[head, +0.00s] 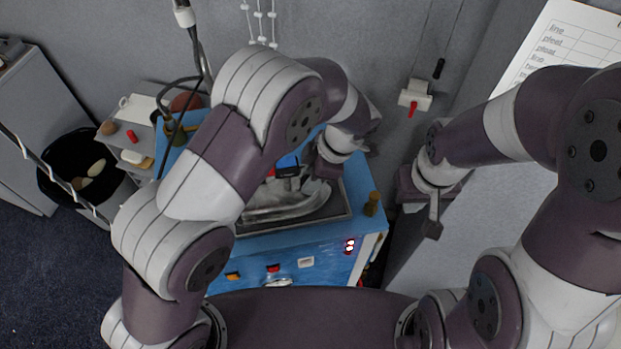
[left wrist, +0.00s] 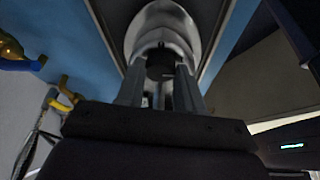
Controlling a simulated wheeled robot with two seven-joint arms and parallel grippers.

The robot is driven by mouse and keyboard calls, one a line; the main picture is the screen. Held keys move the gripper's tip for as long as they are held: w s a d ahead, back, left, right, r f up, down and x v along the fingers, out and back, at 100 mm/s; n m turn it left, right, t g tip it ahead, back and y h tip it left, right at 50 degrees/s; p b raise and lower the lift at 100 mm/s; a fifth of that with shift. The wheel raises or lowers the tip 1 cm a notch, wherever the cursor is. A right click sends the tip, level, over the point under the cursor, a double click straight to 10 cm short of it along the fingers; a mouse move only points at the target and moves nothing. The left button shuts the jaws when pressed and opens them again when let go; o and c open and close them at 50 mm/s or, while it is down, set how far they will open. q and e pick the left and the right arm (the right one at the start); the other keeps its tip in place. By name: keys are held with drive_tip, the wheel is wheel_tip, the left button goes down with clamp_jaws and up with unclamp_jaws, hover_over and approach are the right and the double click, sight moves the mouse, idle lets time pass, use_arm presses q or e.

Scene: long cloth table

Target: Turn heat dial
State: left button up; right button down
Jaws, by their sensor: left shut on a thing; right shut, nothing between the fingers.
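A silvery metal iron (head: 285,208) lies on a dark tray on the blue cabinet, partly hidden behind my left arm. In the left wrist view its rounded metal body (left wrist: 172,18) fills the top middle. A black round dial (left wrist: 160,65) sits on it, between the fingertips of my left gripper (left wrist: 160,82). My left gripper (head: 318,168) is shut on this dial; the dial's markings cannot be read. My right gripper (head: 433,228) is shut and empty, apart from the cabinet on its right side.
The blue cabinet (head: 300,250) has small switches and a red-lit panel (head: 349,246) on its front. A wooden peg (head: 372,203) stands at its right edge. A dark bin (head: 75,165) and a grey side table (head: 135,125) stand left. A wall switch box (head: 415,95) hangs behind.

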use_arm(q)
drive_tip(key=m+b, duration=0.1)
drive_tip(key=b, duration=0.1)
drive_tip(key=m+t+b, duration=0.1)
drive_tip(key=m+b, duration=0.1)
drive_tip(key=m+t+b, duration=0.1)
drive_tip(key=m+b, duration=0.1)
drive_tip(key=shift+s+f, duration=0.15)
drive_tip(key=shift+f, duration=0.15)
drive_tip(key=shift+s+r+m+t+h+b, duration=0.15)
drive_tip(key=shift+m+t+h+b, duration=0.3)
drive_tip(key=shift+m+b, duration=1.1)
drive_tip(key=shift+r, duration=0.1)
drive_tip(key=o, duration=1)
drive_tip(key=shift+o, duration=0.2)
